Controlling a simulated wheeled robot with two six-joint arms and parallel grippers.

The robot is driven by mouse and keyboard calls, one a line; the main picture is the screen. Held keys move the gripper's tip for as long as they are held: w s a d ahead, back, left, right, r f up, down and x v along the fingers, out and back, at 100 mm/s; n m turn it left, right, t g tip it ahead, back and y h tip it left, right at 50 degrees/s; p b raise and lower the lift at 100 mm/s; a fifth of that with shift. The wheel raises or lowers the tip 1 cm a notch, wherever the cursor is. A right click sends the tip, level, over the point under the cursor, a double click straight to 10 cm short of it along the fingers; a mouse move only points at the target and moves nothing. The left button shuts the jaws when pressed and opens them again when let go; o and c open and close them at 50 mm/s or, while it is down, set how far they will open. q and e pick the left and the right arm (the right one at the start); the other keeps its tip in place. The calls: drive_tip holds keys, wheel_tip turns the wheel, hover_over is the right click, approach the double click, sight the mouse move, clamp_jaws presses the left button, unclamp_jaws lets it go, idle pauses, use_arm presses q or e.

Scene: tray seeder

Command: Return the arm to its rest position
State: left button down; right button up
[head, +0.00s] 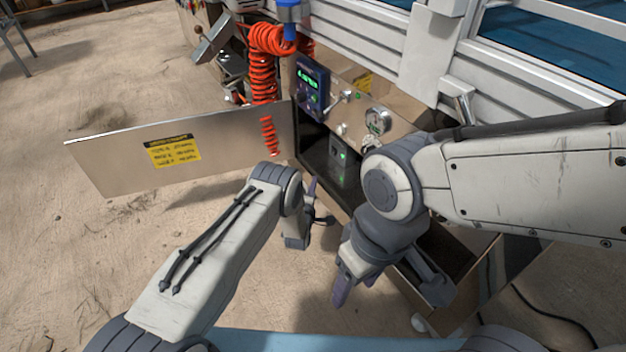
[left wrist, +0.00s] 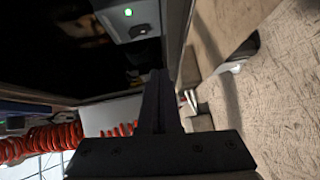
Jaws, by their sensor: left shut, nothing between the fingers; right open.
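My left arm (head: 215,245) reaches in from the lower left. Its left gripper (head: 314,192) is shut and empty, just in front of the open compartment of the machine. In the left wrist view the closed fingers of the left gripper (left wrist: 158,95) show with nothing between them. My right arm (head: 540,185) comes in from the right across the machine front. Its right gripper (head: 342,288) points down, open, lower and nearer than the left one. Its far finger is partly hidden.
An open metal door (head: 120,165) with a yellow label stands left of the compartment. A grey box with a green light (head: 340,162) sits inside; its lit face shows in the left wrist view (left wrist: 128,20). A red coiled hose (head: 262,75) hangs beside a control panel (head: 312,85).

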use_arm(q)
drive_tip(key=shift+s, duration=0.35)
